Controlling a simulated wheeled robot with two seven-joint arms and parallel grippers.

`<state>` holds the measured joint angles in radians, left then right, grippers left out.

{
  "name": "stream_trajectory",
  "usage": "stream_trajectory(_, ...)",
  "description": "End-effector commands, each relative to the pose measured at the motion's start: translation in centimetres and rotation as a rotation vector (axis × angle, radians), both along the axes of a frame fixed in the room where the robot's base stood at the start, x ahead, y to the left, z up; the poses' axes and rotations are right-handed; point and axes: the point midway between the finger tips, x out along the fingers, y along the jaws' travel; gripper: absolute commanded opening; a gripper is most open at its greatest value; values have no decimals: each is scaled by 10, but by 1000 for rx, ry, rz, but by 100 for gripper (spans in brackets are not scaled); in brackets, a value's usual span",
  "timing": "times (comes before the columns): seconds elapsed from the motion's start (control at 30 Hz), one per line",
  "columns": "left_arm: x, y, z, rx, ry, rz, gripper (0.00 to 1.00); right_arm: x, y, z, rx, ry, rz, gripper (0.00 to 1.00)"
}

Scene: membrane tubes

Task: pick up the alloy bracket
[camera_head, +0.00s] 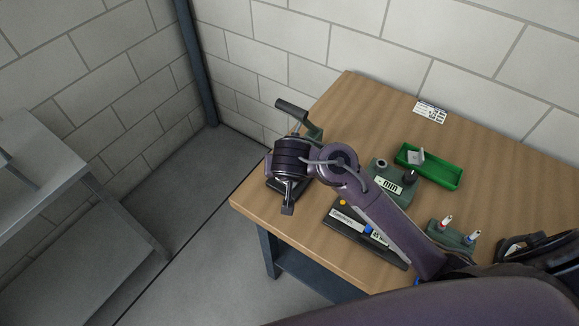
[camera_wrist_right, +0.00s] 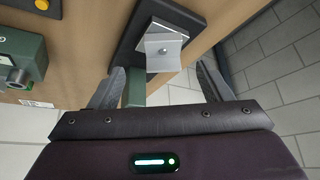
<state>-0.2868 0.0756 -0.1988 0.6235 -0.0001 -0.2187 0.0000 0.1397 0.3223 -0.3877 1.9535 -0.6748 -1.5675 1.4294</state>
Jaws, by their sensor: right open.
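The alloy bracket (camera_wrist_right: 163,52) is a bent, silver-grey plate with a small hole, seen in the right wrist view. It rests on a black pad (camera_wrist_right: 186,14) near the table edge. My right gripper (camera_wrist_right: 160,75) is open, its two fingers apart on either side of the bracket's line, with the bracket just past the tips. I cannot tell the remaining gap. In the head view my right gripper (camera_head: 287,208) points down at the table's left corner, and my arm hides most of the pad and bracket. My left gripper is not in view.
A green lever device (camera_head: 314,131) stands close behind my right gripper; a green post (camera_wrist_right: 134,88) shows near one finger. A green boxy device (camera_head: 392,184), a green tray (camera_head: 440,176), a black panel (camera_head: 343,222) and a tube holder (camera_head: 455,236) stand rightward.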

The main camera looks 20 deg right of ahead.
Motion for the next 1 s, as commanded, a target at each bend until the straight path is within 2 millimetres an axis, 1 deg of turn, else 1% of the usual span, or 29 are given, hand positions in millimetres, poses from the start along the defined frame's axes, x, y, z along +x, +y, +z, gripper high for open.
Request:
stream_trajectory(0.03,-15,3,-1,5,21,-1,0,3,-1,-5,-4,1,2,72)
stream_trajectory(0.1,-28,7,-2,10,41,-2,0,7,-2,-12,-5,0,2,72)
stream_trajectory(0.17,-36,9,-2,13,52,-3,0,12,-2,-21,-7,0,1,72)
stream_trajectory(0.23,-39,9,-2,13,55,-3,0,17,-2,-31,-6,0,1,72)
stream_trajectory(0.33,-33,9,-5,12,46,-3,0,23,-3,-43,-5,-1,1,72)
stream_trajectory(0.4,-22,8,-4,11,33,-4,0,25,-4,-47,-2,-1,0,72)
stream_trajectory(0.53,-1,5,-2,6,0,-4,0,25,-4,-49,0,0,0,72)
stream_trajectory(0.6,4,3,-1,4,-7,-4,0,25,-4,-49,0,0,0,72)
stream_trajectory(0.67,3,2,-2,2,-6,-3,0,25,-4,-49,0,0,0,72)
stream_trajectory(0.9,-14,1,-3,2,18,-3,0,25,-4,-49,0,0,0,41)
stream_trajectory(1.0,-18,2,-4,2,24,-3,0,25,-4,-49,0,0,0,28)
